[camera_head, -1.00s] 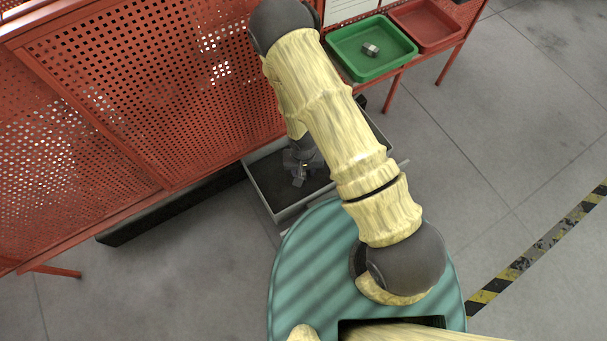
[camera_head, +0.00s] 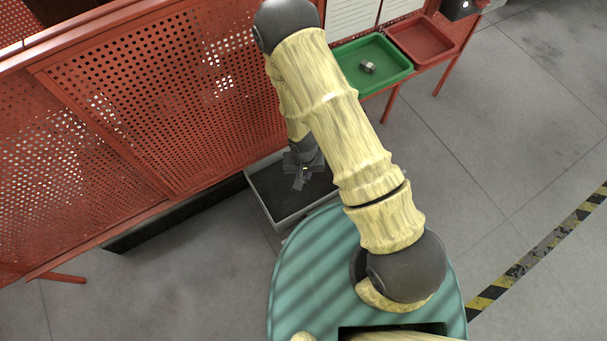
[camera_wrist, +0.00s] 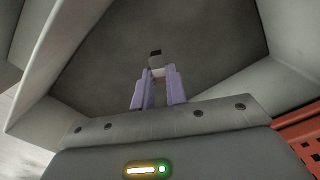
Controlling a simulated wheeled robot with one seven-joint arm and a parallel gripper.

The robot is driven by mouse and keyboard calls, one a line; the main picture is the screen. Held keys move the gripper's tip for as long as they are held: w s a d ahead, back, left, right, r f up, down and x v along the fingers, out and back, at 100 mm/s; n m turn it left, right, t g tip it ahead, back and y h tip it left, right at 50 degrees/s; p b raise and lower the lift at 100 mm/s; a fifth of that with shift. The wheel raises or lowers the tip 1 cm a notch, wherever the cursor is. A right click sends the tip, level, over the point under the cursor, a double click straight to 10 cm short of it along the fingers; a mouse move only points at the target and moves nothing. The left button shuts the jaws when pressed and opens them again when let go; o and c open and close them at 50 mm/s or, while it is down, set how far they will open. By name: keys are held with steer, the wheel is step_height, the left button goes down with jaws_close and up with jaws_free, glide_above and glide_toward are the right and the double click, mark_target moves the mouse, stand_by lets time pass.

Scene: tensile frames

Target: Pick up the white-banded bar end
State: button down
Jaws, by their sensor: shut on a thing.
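In the wrist view, my gripper (camera_wrist: 159,90) is shut on the white-banded bar end (camera_wrist: 156,59). The piece sits between the two purple-looking fingers, with a dark tip and a pale part showing beyond them. In the head view my gripper (camera_head: 301,182) is small and dark, over a grey tray with a dark floor (camera_head: 262,197). The held piece is too small to make out there. I cannot tell whether it touches the tray floor.
A green bin (camera_head: 383,78) with a small metal piece (camera_head: 367,67) in it and a red bin (camera_head: 424,37) stand at the upper right. A red perforated panel (camera_head: 150,110) rises left of the tray. The floor at right is clear.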

mark_target(304, 176)
step_height(304, 176, up, 5)
steer(key=shift+r+p, duration=0.1)
steer(key=shift+p, duration=0.9)
